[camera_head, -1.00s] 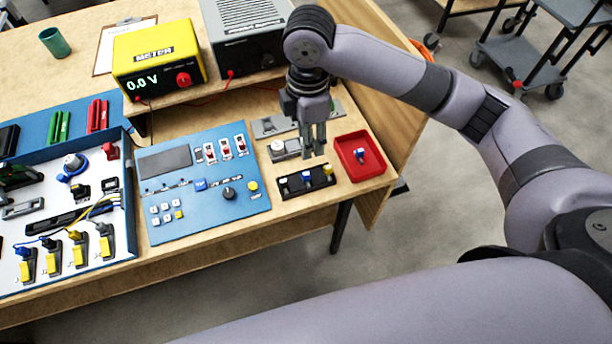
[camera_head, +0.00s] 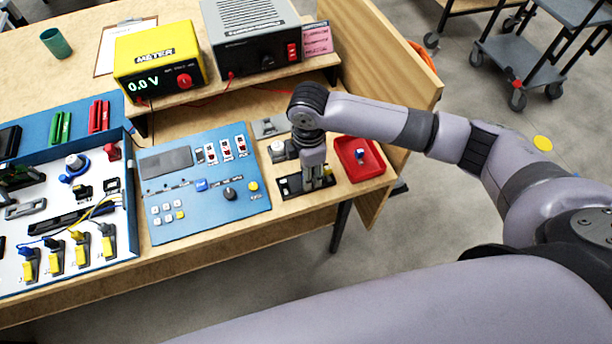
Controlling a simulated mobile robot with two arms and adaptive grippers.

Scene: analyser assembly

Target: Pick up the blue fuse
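A black fuse holder (camera_head: 288,190) lies near the front edge of the wooden bench, right of the blue control panel. My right gripper (camera_head: 318,186) points down over this holder, its fingers at the holder's middle and right part. They hide most of what sits there, so no blue fuse shows between them and I cannot tell whether they grip anything. A small blue and white piece (camera_head: 360,154) lies in the red tray (camera_head: 374,172) to the right of the gripper; I cannot tell if it is a fuse. My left gripper is not in view.
The blue control panel (camera_head: 205,222) with switches and a knob lies left of the holder. A yellow meter (camera_head: 158,62) and a grey power supply (camera_head: 250,30) stand on the shelf behind. A white board with several yellow connectors (camera_head: 56,264) is at far left.

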